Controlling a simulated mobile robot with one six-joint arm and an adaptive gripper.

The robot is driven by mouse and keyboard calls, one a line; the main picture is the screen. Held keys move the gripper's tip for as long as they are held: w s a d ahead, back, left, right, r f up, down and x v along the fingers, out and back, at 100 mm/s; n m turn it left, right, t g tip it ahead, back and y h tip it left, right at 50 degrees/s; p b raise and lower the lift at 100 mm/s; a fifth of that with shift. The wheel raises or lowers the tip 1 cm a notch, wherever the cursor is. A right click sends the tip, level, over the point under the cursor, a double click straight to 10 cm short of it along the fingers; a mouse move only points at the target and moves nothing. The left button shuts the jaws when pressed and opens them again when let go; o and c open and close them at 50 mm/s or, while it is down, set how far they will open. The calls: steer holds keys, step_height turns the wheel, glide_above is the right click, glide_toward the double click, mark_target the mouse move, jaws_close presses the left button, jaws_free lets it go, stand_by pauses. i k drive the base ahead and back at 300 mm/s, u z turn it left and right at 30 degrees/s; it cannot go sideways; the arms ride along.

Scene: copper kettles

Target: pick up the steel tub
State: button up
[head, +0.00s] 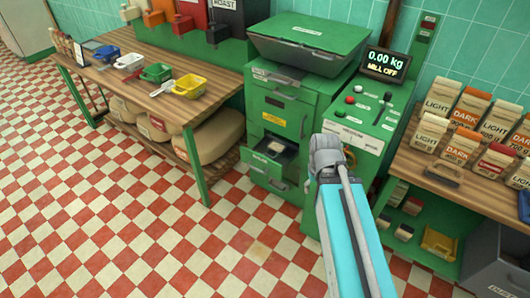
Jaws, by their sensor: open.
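I cannot pick out a steel tub for certain. A small pale grey-white tub (129,63) stands on the left wooden bench, in a row with a blue tub (106,53), a green tub (156,73) and a yellow tub (190,86). I cannot tell whether the pale one is steel. Something pale also shows in the open lower bay of the green mill (280,147), too small to make out. My arm rises from the bottom edge in front of the mill. My gripper does not show.
The mill has a control panel with a display (385,63). The right bench (452,186) carries several coffee bags (430,130); a grey bin (495,265) stands at the lower right. Sacks (213,140) lie under the left bench (150,92). The checkered floor (130,210) is clear.

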mark_target(274, 151)
steer(key=u, duration=2.35)
steer(key=i, duration=1.55)
steer(key=u, duration=0.05)
